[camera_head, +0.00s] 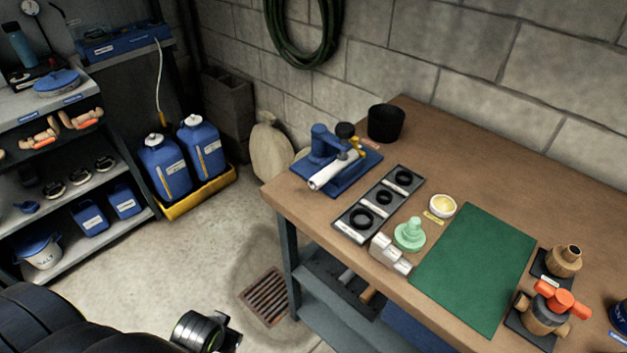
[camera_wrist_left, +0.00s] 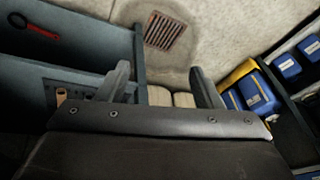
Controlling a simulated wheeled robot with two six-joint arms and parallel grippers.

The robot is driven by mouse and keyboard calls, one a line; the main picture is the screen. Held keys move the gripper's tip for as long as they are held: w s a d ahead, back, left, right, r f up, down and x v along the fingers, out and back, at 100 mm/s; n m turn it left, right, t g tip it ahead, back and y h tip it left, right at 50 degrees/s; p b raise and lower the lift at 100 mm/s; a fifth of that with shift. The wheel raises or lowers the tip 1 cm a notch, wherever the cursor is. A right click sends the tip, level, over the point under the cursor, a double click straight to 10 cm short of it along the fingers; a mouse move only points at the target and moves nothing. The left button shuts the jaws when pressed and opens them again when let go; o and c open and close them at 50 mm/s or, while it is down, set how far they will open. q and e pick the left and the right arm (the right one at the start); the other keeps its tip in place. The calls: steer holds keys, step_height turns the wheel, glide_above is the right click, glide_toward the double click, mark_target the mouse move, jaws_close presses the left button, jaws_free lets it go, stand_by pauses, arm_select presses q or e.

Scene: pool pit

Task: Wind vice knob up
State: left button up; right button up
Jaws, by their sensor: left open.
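The blue vice (camera_head: 328,152) stands on its blue base at the far left end of the wooden workbench, with a white pipe (camera_head: 335,171) lying in it. My left gripper (camera_wrist_left: 165,75) is open and empty in the left wrist view, above the floor near the bench's lower shelves. In the head view my left arm comes in at the lower left, far from the vice; its fingers are not clearly seen. My right gripper is not in view.
On the workbench (camera_head: 402,122) stand a black cup (camera_head: 386,123), a tray of black rings (camera_head: 352,222), a green fitting (camera_head: 410,234), a green mat (camera_head: 476,268) and an orange-handled valve (camera_head: 545,312). Shelves (camera_head: 60,157) and blue jugs (camera_head: 165,166) stand left. Floor between is clear.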

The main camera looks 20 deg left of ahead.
arm_select(q)
steer(key=w+a+r+m+t+y, duration=0.25)
steer(key=w+a+r, duration=0.2)
steer(key=r, duration=0.45)
steer(key=w+a+r+m+t+y, duration=0.1)
steer(key=w+a+r+t+y, duration=0.3)
steer(key=r, duration=0.4)
steer(key=w+d+r+m+t+h, duration=0.1)
steer(key=w+r+m+t, duration=0.45)
steer(key=r, duration=0.25)
steer(key=w+d+r+m+t+h, duration=0.1)
steer(key=w+d+r+m+t, duration=0.1)
steer(key=w+r+m+t, duration=0.5)
steer(key=w+d+r+m+h, duration=0.2)
steer(key=d+r+m+h, duration=0.25)
steer(key=m+h, duration=0.5)
steer(key=m+g+h, duration=0.5)
steer(key=m+g, duration=0.2)
steer(key=m, duration=1)
glide_toward(339, 130)
steer(key=shift+n, duration=0.25)
steer(key=p+x, duration=0.1)
steer(key=x, duration=1.1)
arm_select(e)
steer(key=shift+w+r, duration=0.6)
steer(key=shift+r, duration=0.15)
